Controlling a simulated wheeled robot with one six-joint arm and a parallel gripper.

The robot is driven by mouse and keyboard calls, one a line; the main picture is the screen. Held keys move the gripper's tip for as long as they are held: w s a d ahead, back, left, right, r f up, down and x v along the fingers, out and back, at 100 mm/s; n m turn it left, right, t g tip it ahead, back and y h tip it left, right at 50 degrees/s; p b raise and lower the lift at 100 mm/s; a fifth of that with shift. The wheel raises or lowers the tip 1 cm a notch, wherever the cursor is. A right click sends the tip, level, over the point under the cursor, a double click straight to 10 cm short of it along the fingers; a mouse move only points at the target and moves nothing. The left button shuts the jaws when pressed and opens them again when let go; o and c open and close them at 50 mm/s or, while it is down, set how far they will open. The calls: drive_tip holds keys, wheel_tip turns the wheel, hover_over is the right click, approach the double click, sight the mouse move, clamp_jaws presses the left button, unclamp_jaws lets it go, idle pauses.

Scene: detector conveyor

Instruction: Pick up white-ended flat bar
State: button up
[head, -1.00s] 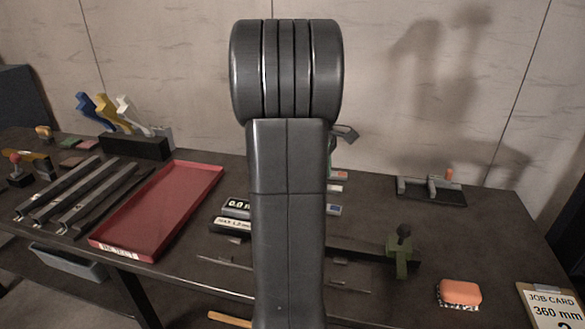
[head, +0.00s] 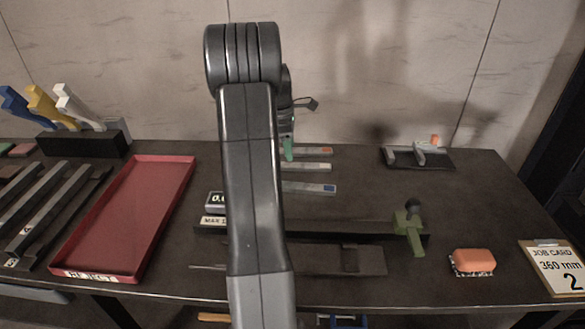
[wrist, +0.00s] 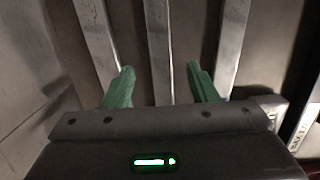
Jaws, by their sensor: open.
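The white-ended flat bar (head: 310,166) lies on the dark table, between an orange-ended bar (head: 315,151) and a blue-ended bar (head: 312,188). Its left part is hidden behind my arm in the head view. My gripper (wrist: 162,85) is open, with green fingers. In the wrist view, a plain grey middle bar (wrist: 158,45) runs between the fingers, apart from both in the picture; no coloured ends show there. In the head view a green finger (head: 288,150) shows beside the bars, mostly hidden by the arm. I cannot tell the fingers' height over the bar.
Neighbouring bars run close on the left (wrist: 98,40) and right (wrist: 231,45) in the wrist view. A red tray (head: 125,215) lies left. A gauge with a green clamp (head: 408,230), an orange block (head: 473,262) and a job card (head: 556,268) stand in front and right.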

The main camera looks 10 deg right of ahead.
sight(292, 165)
drive_tip(key=shift+s+d+f, duration=0.1)
drive_tip(key=shift+d+f, duration=0.1)
drive_tip(key=shift+f, duration=1.2)
drive_tip(key=shift+d+f, duration=0.15)
drive_tip(key=shift+f, duration=1.2)
drive_tip(key=shift+r, duration=0.1)
clamp_jaws()
